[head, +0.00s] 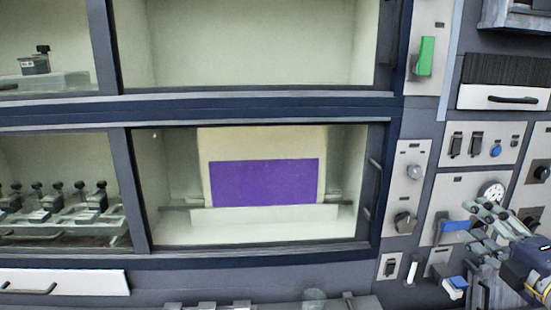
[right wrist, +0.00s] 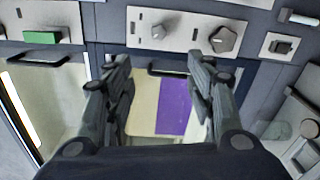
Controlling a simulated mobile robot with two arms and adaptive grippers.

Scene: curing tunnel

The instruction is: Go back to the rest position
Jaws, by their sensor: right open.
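My right gripper (head: 474,232) is at the right side of the head view, in front of the control panels and close to a blue handle (head: 455,227). In the right wrist view its two fingers (right wrist: 160,62) are spread wide apart, with nothing between them. Beyond them are a dark door handle (right wrist: 168,70) and the purple sheet (right wrist: 173,106) behind glass. I cannot tell whether the gripper touches the panel. My left gripper is not in view.
A cabinet with dark frames (head: 260,107) fills the view. Its lower window shows the purple sheet (head: 264,182) on a pale board. Knobs (head: 404,222), switches and a green lever (head: 426,56) stand out on the right panels. Small dark-topped devices (head: 40,190) sit at the left.

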